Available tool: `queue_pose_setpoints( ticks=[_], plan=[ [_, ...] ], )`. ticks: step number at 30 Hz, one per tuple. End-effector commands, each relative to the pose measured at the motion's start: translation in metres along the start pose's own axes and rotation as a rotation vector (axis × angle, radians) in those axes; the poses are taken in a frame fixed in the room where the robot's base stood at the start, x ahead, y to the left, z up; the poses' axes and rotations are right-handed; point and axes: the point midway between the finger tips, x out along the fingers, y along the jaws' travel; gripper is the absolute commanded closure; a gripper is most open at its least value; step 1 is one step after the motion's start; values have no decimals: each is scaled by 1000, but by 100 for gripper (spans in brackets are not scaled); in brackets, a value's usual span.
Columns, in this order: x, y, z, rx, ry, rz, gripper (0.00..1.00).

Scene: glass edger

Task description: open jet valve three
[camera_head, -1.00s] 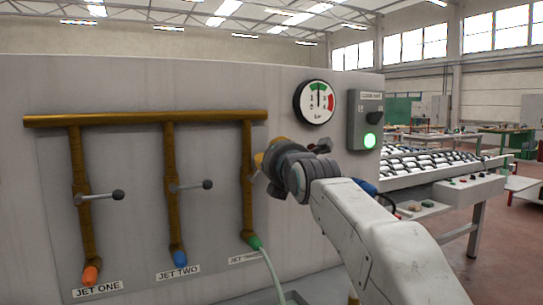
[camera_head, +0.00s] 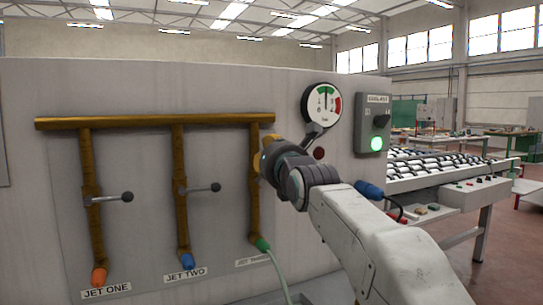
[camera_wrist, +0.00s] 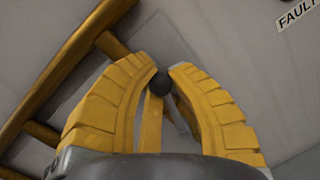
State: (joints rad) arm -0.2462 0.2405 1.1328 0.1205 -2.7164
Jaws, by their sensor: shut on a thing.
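The jet three pipe (camera_head: 254,200) is the rightmost brown upright, with a green end (camera_head: 262,244) and a pale hose. Its label (camera_head: 254,261) is partly covered by the hose. My gripper (camera_head: 262,162) is beside the middle of this pipe and hides the valve lever in the head view. In the wrist view, my yellow fingers (camera_wrist: 162,76) are shut on a dark round knob (camera_wrist: 161,84) at their tips. Most of the lever behind the knob is hidden, so I cannot tell its angle.
The jet one lever (camera_head: 110,198) and jet two lever (camera_head: 203,188) both point right, across their pipes. A pressure gauge (camera_head: 324,104) and a switch box (camera_head: 374,124) with a lit green lamp are right of my gripper. A roller table (camera_head: 440,168) stands farther right.

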Motion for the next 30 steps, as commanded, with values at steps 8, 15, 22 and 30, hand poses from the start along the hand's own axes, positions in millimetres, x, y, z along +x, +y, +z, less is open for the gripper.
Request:
queue_pose_setpoints(
  ticks=[8,15,22,30],
  plan=[
    [-2,11,-1,-170,-24,27,100],
    [-3,16,-2,-249,-33,37,100],
    [-3,17,-2,-273,-36,39,100],
    [-3,17,-2,-274,-36,40,100]
  ],
)
